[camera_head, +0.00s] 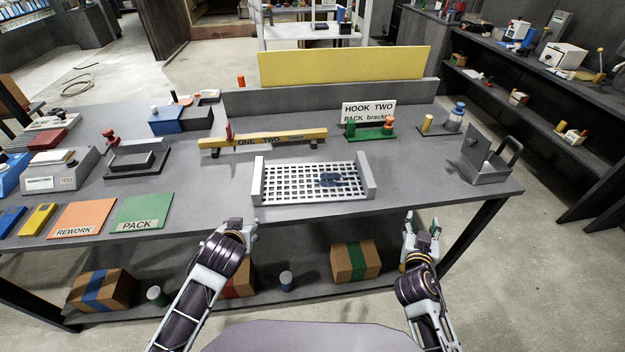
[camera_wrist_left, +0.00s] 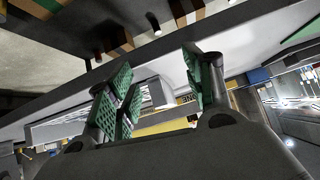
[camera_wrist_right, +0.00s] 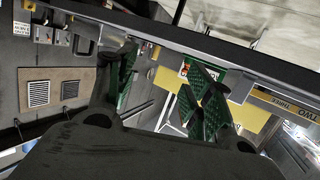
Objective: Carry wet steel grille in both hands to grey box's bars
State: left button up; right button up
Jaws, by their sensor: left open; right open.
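The steel grille (camera_head: 290,183), a pale lattice with a raised bar at each end, lies flat on the grey table, near its front edge. A dark blue patch (camera_head: 330,180) shows on it, right of its middle. My left gripper (camera_head: 240,232) is open and empty, in front of the table edge below the grille's left end. My right gripper (camera_head: 422,232) is open and empty, in front of the edge, right of the grille's right end. Neither touches the grille. A grey open box (camera_head: 487,172) with an upright plate and a loop handle stands at the right table end; I cannot make out bars inside it.
A yellow bar (camera_head: 262,140) on supports lies behind the grille. A green stand (camera_head: 370,133) and a HOOK TWO sign (camera_head: 368,112) are behind it to the right. Green PACK (camera_head: 142,211) and orange REWORK (camera_head: 82,218) mats lie left. Cartons (camera_head: 355,260) sit on the lower shelf.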

jog(key=w+a+r+n+t+y, duration=0.2)
jog(key=w+a+t, duration=0.1)
jog(key=a, duration=0.2)
pick_arm(q)
jog(key=w+d+r+t, duration=0.2)
jog(key=w+r+t, duration=0.2)
jog(key=w+r, duration=0.2)
jog(key=shift+w+r+n, duration=0.4)
jog(key=shift+w, duration=0.65)
pick_arm(e)
jog(key=n+y, duration=0.3)
jog(key=y, duration=0.3)
send_near(368, 180)
jog(key=shift+s+d+f+t, duration=0.15)
jog(key=shift+s+f, duration=0.35)
jog(key=shift+f, duration=0.1)
jog(key=shift+s+d+f+t, duration=0.15)
jog(key=shift+s+f, duration=0.3)
jog(key=shift+f, duration=0.1)
pick_arm(q)
jog(key=shift+w, duration=0.1)
pick_arm(e)
jog(key=shift+w, duration=0.15)
